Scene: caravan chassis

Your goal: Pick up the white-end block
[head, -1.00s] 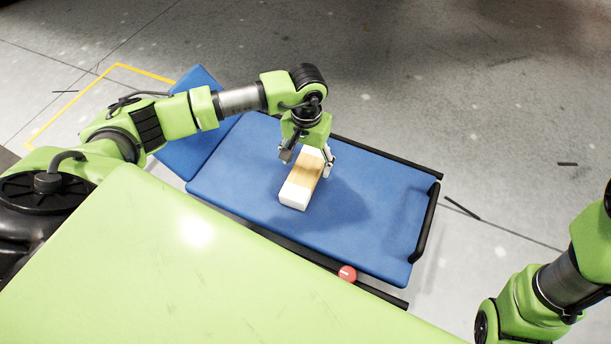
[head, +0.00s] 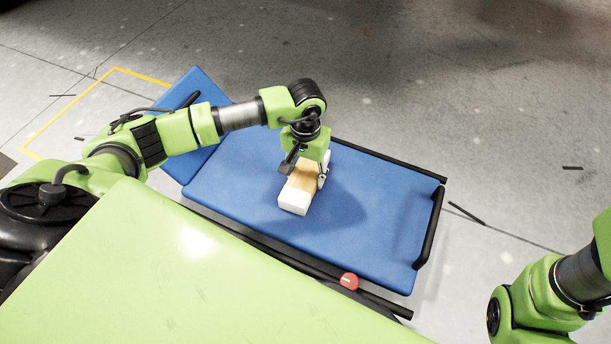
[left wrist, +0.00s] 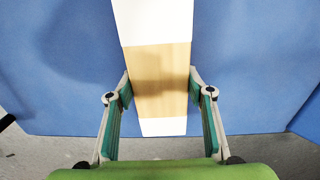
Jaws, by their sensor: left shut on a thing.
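The white-end block (head: 293,203) has a wooden middle and white ends. It lies on the blue padded bed (head: 375,215), or just above it; I cannot tell which. My left gripper (head: 304,177) reaches down over the block's far half and is shut on it. In the left wrist view the block (left wrist: 160,68) runs between the two fingers of my left gripper (left wrist: 160,92), which press on both sides of the wooden part. The right arm shows at the lower right of the head view, but its gripper is outside the picture.
The blue bed has black side rails (head: 429,228) and a raised blue headrest (head: 193,130) at its left. A red round knob (head: 348,281) sits at its near edge. A yellow line (head: 60,107) marks the grey floor. The bed's right half is clear.

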